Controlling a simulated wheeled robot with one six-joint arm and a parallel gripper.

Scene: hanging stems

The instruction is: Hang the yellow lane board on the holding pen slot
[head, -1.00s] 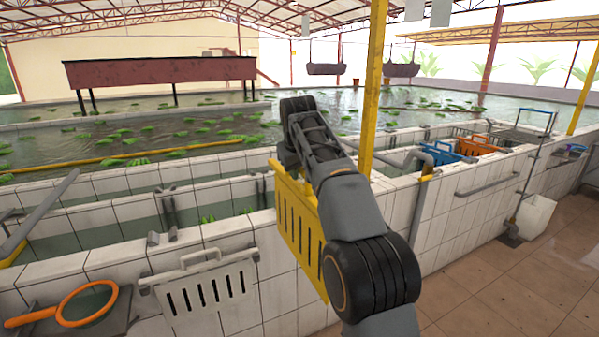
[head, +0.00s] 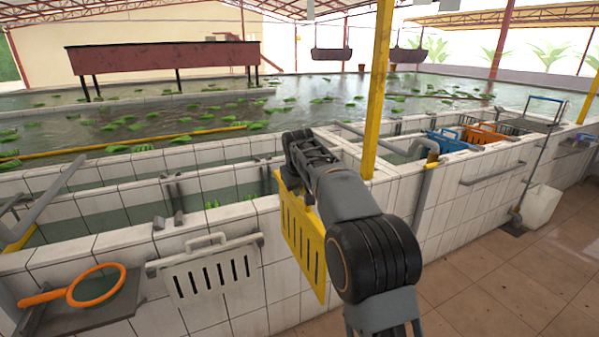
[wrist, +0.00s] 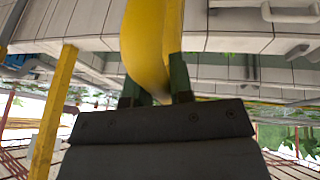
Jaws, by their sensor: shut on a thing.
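The yellow lane board (head: 303,243) is a slotted panel. It hangs upright from my gripper, in front of the white tiled wall and partly hidden by my arm. In the wrist view, a large curved yellow part (wrist: 147,50) sits between the dark green fingers of my gripper (wrist: 157,92), which is shut on it. In the head view the fingertips are hidden behind my wrist. Grey metal slot brackets stand in the tiled channels, one pair at the left (head: 174,203) and another further right (head: 266,177). I cannot tell which is the holding pen slot.
A white slotted board (head: 212,274) hangs on the front wall. An orange-rimmed net (head: 97,286) lies on a shelf at left. A yellow post (head: 378,90) stands close behind my arm.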

